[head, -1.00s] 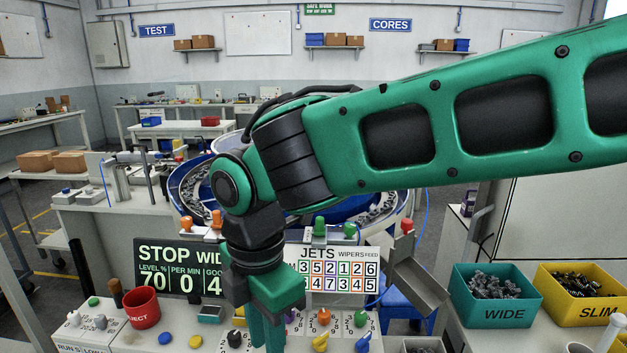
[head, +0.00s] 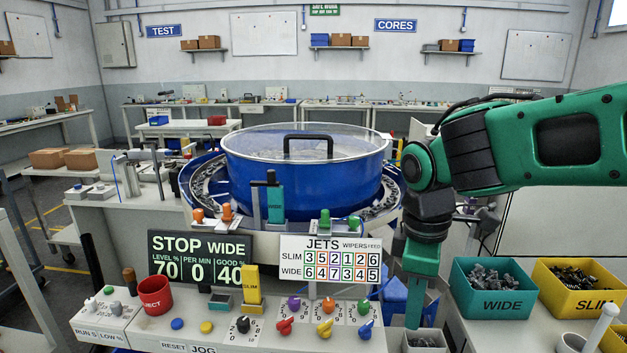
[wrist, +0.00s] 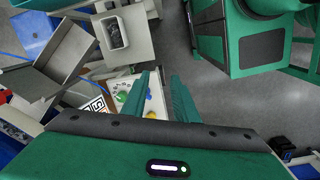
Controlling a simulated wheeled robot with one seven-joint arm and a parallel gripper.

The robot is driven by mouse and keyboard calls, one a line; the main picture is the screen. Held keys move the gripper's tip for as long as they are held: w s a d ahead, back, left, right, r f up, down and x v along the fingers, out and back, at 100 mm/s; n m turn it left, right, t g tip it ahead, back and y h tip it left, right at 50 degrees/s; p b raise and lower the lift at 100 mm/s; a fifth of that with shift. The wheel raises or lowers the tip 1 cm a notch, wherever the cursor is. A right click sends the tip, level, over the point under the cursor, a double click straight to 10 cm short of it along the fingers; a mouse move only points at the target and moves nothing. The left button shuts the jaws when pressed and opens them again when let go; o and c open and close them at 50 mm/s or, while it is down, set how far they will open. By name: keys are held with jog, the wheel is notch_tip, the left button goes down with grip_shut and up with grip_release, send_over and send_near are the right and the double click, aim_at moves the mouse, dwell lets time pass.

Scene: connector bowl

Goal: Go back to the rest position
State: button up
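My gripper (head: 413,318) hangs pointing down at the right end of the control panel in the head view, left of the green WIDE bin (head: 490,303). In the wrist view its two green fingers (wrist: 160,80) stand apart with nothing between them, so it is open and empty. Part of the control panel with knobs shows beyond and between the fingers. My arm reaches in from the right edge of the head view.
A blue bowl feeder (head: 300,185) with a clear lid stands behind the panel. The STOP WIDE display (head: 199,259) and JETS board (head: 330,259) stand in front of it. A red REJECT cup (head: 155,294) is at left, a yellow SLIM bin (head: 582,288) at right.

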jog(key=s+d+f+m, duration=0.1)
jog(key=s+d+m, duration=0.2)
jog(key=d+m, duration=0.35)
jog(key=s+d+f+m, duration=0.1)
jog(key=s+d+m, duration=0.15)
jog(key=d, duration=0.65)
jog(key=s+d+f+m, duration=0.2)
jog(key=s+d+m, duration=0.6)
jog(key=s+m, duration=0.1)
jog(key=shift+s+f+m+y, duration=0.3)
jog(key=shift+m+y, duration=0.1)
jog(key=shift+m, duration=0.4)
jog(key=shift+w+f, duration=0.25)
jog(key=shift+w, duration=0.4)
